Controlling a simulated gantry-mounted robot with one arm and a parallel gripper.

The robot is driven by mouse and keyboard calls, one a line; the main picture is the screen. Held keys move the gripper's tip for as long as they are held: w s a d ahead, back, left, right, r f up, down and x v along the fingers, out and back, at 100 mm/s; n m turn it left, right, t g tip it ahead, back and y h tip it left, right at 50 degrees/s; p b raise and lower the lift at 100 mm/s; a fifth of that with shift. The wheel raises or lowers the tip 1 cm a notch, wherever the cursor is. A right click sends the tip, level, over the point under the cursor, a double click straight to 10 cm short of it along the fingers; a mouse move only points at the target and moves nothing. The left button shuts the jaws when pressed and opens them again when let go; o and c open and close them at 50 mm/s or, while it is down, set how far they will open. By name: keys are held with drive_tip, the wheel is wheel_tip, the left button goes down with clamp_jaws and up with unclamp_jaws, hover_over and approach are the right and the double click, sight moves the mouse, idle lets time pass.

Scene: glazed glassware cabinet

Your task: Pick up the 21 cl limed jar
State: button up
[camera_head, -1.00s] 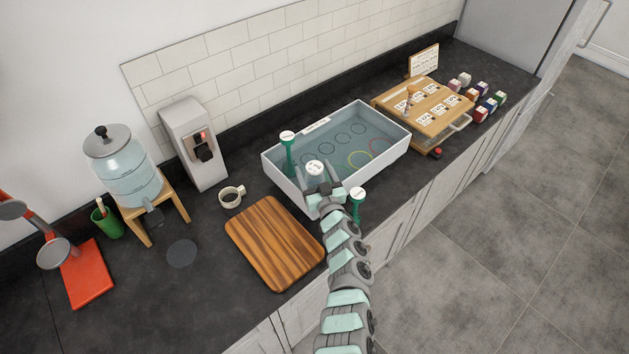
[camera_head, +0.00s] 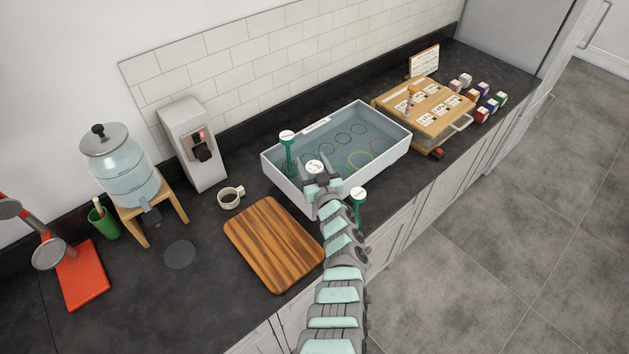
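A pale grey open basin (camera_head: 388,158) with a blue-green inside stands mid-counter. Ring outlines show on its floor, one yellow and one red. A white round top (camera_head: 314,167) shows inside it near the front left; I cannot read it or tell whether it is the 21 cl limed jar. My gripper (camera_head: 320,182) is over the basin's front wall, right beside this white top. The fingers are small and partly overlapped by my wrist, so I cannot tell whether they are open, shut or touching it.
Green posts with white round heads stand at the basin's left (camera_head: 288,152) and front (camera_head: 358,206). A striped wooden board (camera_head: 275,243) and a mug (camera_head: 230,197) lie left. A wooden case (camera_head: 425,108) and several small coloured boxes (camera_head: 483,114) stand right.

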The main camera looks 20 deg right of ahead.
clamp_jaws()
idle(0.4)
